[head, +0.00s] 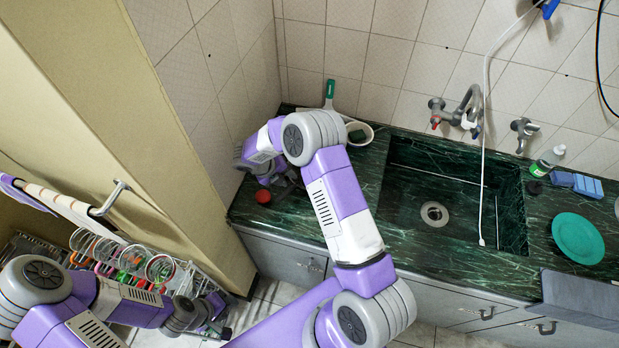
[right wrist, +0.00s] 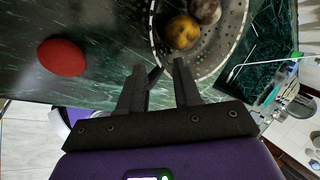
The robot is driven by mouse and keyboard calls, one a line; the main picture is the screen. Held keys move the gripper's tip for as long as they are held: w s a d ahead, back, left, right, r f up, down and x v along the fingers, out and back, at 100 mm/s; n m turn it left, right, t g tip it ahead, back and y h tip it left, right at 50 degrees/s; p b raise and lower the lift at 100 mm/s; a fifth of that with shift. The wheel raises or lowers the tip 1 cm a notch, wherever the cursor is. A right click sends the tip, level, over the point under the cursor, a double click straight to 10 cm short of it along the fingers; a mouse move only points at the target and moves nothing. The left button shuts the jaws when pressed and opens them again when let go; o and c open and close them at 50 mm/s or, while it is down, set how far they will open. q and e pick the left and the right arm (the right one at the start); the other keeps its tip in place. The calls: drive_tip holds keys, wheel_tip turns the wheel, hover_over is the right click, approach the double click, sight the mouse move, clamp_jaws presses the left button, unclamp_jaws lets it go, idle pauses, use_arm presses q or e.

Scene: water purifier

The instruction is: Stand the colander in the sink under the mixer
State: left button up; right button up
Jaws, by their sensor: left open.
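The grey perforated colander (right wrist: 228,45) shows at the top of the right wrist view with potatoes (right wrist: 183,32) in it. It stands on the dark green counter. My right gripper (right wrist: 167,67) is open, its two fingertips close to the colander's near rim; I cannot tell whether they touch it. My left gripper (head: 217,312) is low at the lower left, open and far from the counter.
A red oval object (head: 263,196) lies left of the colander. A white hose (head: 485,150) hangs into the sink. A green plate (head: 578,238) lies right of it. A dish rack (head: 120,262) is at lower left.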

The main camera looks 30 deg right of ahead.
sight(295, 181)
drive_tip(key=x, duration=0.4)
drive_tip(key=w+x, duration=0.1)
drive_tip(key=x, duration=0.1)
drive_tip(key=shift+d+f+p, duration=0.25)
drive_tip(key=shift+f+p, duration=0.05)
drive_tip(key=shift+p, duration=0.05)
drive_tip(key=shift+s+r, duration=0.1)
drive_tip(key=shift+s, duration=0.05)
clamp_jaws()
